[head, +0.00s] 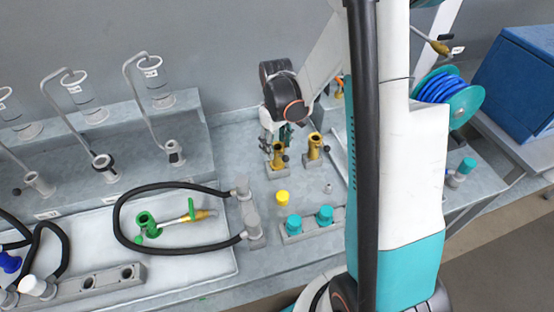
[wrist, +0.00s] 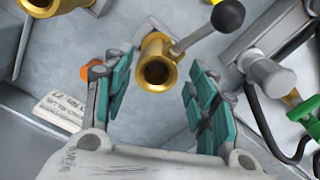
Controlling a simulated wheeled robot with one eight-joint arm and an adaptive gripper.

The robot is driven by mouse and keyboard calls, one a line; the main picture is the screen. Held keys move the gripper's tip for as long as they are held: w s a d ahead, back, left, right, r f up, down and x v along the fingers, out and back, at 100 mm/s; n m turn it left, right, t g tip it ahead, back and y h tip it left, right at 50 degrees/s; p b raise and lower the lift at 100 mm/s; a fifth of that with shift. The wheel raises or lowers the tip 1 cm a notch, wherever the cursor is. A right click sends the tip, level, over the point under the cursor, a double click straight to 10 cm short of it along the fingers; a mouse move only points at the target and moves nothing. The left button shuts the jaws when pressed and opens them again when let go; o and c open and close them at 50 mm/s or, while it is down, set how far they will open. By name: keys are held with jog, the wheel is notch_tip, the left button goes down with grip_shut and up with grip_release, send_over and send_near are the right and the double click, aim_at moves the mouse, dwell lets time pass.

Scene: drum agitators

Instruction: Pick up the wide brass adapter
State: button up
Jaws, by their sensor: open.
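Two brass adapters stand in grey blocks on the bench in the head view: a left one (head: 278,158) and a right one (head: 313,148). I cannot surely tell which is the wide one. My gripper (head: 277,138) is right above and behind the left adapter. In the wrist view, my gripper (wrist: 160,85) has its teal fingers apart, with a brass adapter (wrist: 156,68) between and slightly beyond them, its round mouth facing the camera. I see no clear contact. A second brass piece (wrist: 45,6) is cut off at the top left.
A grey lever with a black knob (wrist: 228,16) sticks out beside the adapter. A yellow cap (head: 282,198), teal caps (head: 325,214) and a black hose (head: 125,205) around a green fitting (head: 147,222) lie in front and left. A blue hose reel (head: 440,90) is at right.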

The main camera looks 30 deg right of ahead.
aim_at(277, 157)
jog(key=shift+d+f+b, duration=0.2)
jog(key=shift+f+b, duration=0.6)
jog(key=shift+f, duration=2.7)
jog(key=c, duration=1.2)
